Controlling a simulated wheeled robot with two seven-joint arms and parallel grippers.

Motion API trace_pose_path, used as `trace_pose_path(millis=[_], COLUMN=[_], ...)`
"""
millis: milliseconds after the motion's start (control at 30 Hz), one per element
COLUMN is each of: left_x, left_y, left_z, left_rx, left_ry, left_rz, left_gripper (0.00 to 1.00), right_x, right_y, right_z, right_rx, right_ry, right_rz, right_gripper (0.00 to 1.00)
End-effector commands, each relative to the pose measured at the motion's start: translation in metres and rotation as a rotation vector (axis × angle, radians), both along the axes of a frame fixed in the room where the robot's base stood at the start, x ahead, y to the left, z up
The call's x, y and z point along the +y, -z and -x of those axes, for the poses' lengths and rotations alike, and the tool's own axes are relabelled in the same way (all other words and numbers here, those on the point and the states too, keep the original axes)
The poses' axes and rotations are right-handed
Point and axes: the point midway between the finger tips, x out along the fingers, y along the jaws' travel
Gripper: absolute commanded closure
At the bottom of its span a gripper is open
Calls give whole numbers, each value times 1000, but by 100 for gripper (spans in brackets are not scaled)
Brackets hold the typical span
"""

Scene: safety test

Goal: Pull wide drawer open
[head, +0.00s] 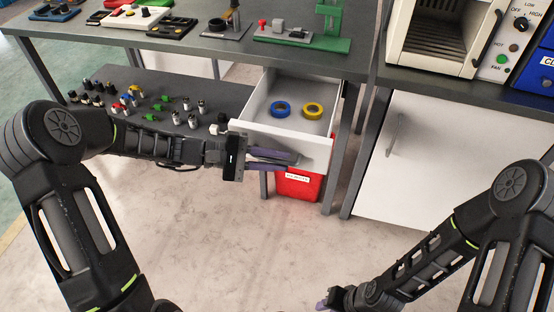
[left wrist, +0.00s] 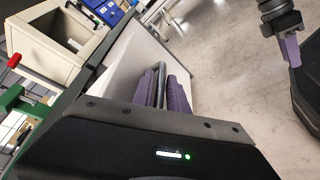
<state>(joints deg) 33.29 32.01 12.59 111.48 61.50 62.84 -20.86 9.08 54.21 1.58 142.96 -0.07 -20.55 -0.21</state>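The wide white drawer (head: 312,144) stands pulled out from under the workbench in the head view. A blue ring (head: 281,110) and a yellow ring (head: 313,111) lie inside it. My left gripper (head: 278,158) is at the drawer's front, its purple fingers on either side of the grey bar handle. The left wrist view shows the handle (left wrist: 161,84) between the fingers, so the gripper appears shut on it. My right gripper (head: 326,304) is low at the bottom edge of the head view, away from the drawer. Its fingers are partly cut off there.
A red labelled bin (head: 298,186) stands below the drawer. A lower shelf (head: 215,92) to the left holds several small parts. A white cabinet (head: 425,160) is at right, under an oven-like box (head: 437,35). The floor (head: 225,235) in front is clear.

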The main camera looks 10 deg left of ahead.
Motion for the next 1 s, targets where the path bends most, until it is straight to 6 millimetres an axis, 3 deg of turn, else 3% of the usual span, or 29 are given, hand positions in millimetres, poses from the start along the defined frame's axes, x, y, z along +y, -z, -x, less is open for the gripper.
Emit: trace_pose_path(millis=[367, 800, 1000], left_x=[6, 66, 74], left_y=[-2, -15, -17], left_z=[1, 18, 21], left_rx=[0, 0, -1], left_ry=[-1, -2, 0], left_rz=[1, 0, 0], left_gripper=[80, 80, 80], right_x=[0, 0, 0], right_y=[-1, -5, -5], right_z=[0, 0, 0], right_rx=[0, 0, 0], right_ry=[0, 0, 0], right_rz=[0, 0, 0], right_gripper=[70, 70, 70])
